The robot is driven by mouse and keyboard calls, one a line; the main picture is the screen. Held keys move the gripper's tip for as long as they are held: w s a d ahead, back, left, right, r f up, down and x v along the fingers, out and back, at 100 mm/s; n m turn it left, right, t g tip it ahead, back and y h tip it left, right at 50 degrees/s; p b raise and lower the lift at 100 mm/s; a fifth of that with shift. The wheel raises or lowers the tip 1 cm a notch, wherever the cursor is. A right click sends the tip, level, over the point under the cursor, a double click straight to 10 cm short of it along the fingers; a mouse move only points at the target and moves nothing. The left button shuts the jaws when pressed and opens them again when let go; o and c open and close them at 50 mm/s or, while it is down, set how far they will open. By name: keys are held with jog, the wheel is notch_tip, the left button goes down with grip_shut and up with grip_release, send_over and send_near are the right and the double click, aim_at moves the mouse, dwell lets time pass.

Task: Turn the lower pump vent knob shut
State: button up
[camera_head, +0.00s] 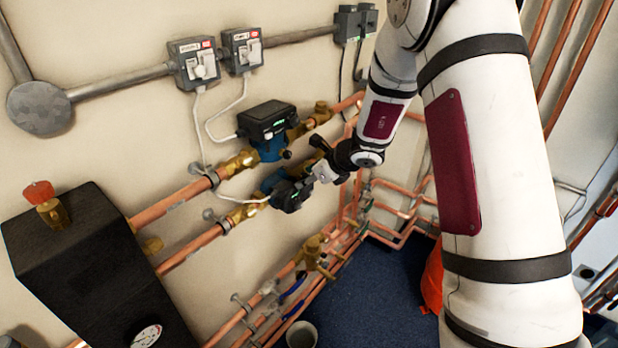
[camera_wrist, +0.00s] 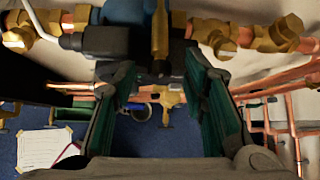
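The lower pump (camera_head: 286,188) has a dark head and sits on the lower copper pipe in the head view. My gripper (camera_head: 312,180) is at its right-hand side, partly covering it. In the wrist view, my gripper (camera_wrist: 158,78) is open, with its green-padded fingers apart. The dark pump body (camera_wrist: 108,42) is just beyond the fingertips at the top. A small dark part (camera_wrist: 160,68) shows between the fingertips; I cannot tell whether it is the vent knob. In the head view the lower vent knob cannot be made out. Contact is not clear.
The upper pump (camera_head: 266,124) is close above, with a small dark knob (camera_head: 287,154). Brass fittings (camera_wrist: 220,38) flank the pump in the wrist view. A brass valve (camera_head: 314,250) and copper pipes lie below. A white bucket (camera_head: 301,335) stands on the blue floor (camera_head: 375,285).

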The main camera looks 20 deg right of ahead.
grip_shut()
jog(key=shift+a+t+b, duration=0.2)
jog(key=shift+t+b, duration=0.2)
jog(key=shift+b, duration=0.15)
jog(key=shift+n+h, duration=0.3)
jog(key=shift+h, duration=0.1)
grip_release()
jog(key=shift+s+d, duration=0.1)
